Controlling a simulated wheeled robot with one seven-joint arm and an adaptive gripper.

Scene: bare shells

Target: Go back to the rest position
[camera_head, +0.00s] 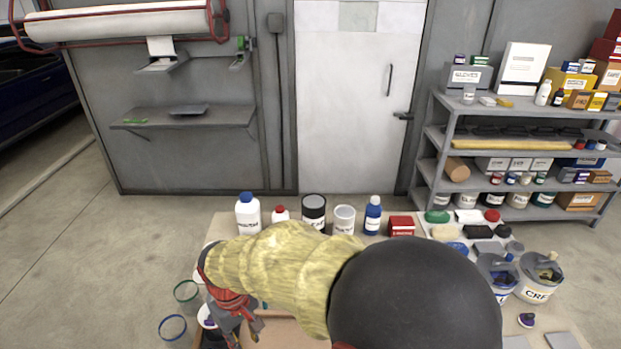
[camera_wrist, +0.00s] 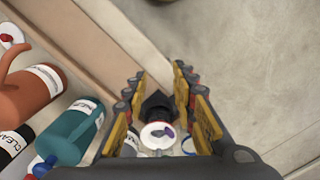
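My gripper shows in the head view (camera_head: 238,318) at the left front of the table (camera_head: 225,222), below my sleeved arm. In the wrist view (camera_wrist: 157,75) its two yellow-padded fingers stand apart. A round white piece with a purple mark (camera_wrist: 158,136) and a dark object (camera_wrist: 156,106) show in the gap between the fingers. Neither finger visibly presses on them, and how far below they lie is unclear. My arm hides much of the table middle in the head view.
A white bottle with a blue cap (camera_head: 248,214), a black can (camera_head: 314,210), a blue bottle (camera_head: 373,215) and a red box (camera_head: 402,225) line the table's back. Buckets (camera_head: 537,285) stand at right. A teal bottle (camera_wrist: 78,130) lies left of my gripper.

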